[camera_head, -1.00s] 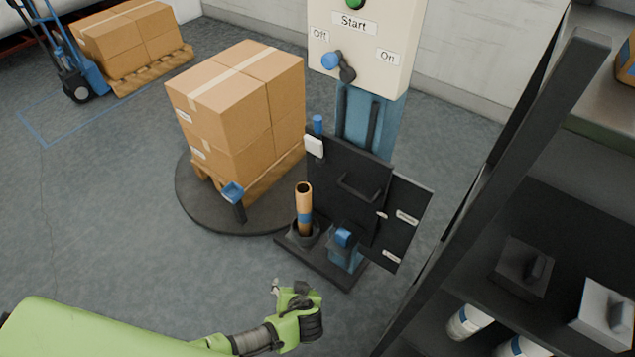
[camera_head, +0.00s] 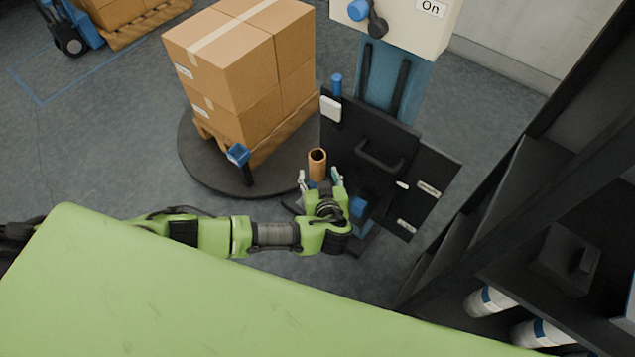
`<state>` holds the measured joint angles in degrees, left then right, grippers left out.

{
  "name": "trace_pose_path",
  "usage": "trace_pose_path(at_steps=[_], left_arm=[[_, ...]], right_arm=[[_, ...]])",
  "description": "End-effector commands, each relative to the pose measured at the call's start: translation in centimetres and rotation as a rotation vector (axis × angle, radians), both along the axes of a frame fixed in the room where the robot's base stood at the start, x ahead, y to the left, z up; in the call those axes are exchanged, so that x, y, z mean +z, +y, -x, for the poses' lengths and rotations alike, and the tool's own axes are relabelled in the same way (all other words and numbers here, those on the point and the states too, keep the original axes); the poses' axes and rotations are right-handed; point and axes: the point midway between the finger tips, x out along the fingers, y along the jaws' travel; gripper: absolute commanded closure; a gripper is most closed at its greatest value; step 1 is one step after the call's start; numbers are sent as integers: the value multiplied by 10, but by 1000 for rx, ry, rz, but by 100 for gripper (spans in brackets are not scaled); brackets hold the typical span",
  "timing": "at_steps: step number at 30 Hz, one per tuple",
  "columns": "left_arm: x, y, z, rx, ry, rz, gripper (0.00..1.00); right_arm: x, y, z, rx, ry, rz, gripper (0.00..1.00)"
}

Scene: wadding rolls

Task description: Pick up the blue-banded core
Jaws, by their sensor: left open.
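The core (camera_head: 317,163) is a brown cardboard tube standing upright beside the black panel of the wrapping machine. Only its open top and upper part show; its blue band and its foot are hidden behind my left gripper. My left gripper (camera_head: 320,177) is open, its two fingertips pointing away from me, one to each side of the tube in the picture. I cannot tell whether the fingers touch the tube. My right gripper is out of view.
The black panel with a handle (camera_head: 390,150) stands close right of the gripper. Stacked boxes (camera_head: 240,80) rest on a round turntable (camera_head: 205,160) at left. A dark shelf (camera_head: 500,230) with white rolls (camera_head: 490,302) stands at right.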

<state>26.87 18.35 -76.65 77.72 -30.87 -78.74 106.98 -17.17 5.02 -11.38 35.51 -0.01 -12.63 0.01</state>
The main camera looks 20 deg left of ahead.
Motion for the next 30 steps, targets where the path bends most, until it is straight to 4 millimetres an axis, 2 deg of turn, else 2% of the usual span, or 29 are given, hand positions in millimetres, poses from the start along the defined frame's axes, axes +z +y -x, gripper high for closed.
trace_pose_path(at_steps=[9, 19, 20, 24, 26, 30], left_arm=[[-24, 15, -34, -1, -3, -3, 48], [-25, 18, -40, 0, 0, 0, 48], [-25, 18, -40, 0, 0, 0, 50], [-25, 18, -40, 0, 0, 0, 87], [-25, 18, -40, 0, 0, 0, 100], [-24, 18, -41, 0, 0, 0, 100]], right_arm=[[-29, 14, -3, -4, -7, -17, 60], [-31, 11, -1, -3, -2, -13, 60], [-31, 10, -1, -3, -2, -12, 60], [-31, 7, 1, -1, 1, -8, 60], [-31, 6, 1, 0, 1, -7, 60], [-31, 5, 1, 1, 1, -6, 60]])
